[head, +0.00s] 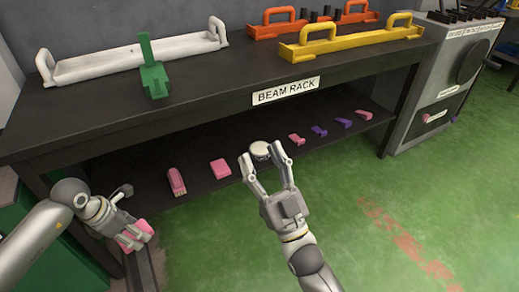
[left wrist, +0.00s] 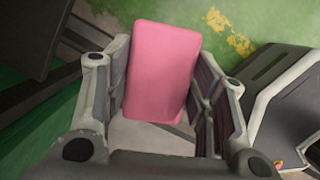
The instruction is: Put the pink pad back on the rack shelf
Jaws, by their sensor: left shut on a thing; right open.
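The pink pad (left wrist: 160,72) is a smooth pink block between the two fingers of my left gripper (left wrist: 165,85) in the left wrist view. My left gripper is shut on it. In the head view this gripper (head: 130,233) is at the lower left, in front of the rack's left end, and only parts of the pad show, low and outside the shelf. The rack shelf (head: 130,185) is the dark lower board under the "BEAM RACK" label (head: 286,90). My right gripper (head: 265,158) is open at the shelf's front edge. A pale round thing (head: 260,150) shows between its fingertips; I cannot tell whether they touch it.
On the shelf lie a pink piece (head: 176,181), a pink block (head: 220,168) and several small pink and purple pieces to the right. The top holds a white tray (head: 130,60), a green bracket (head: 153,75) and a yellow handled beam (head: 350,42). Green floor is clear at right.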

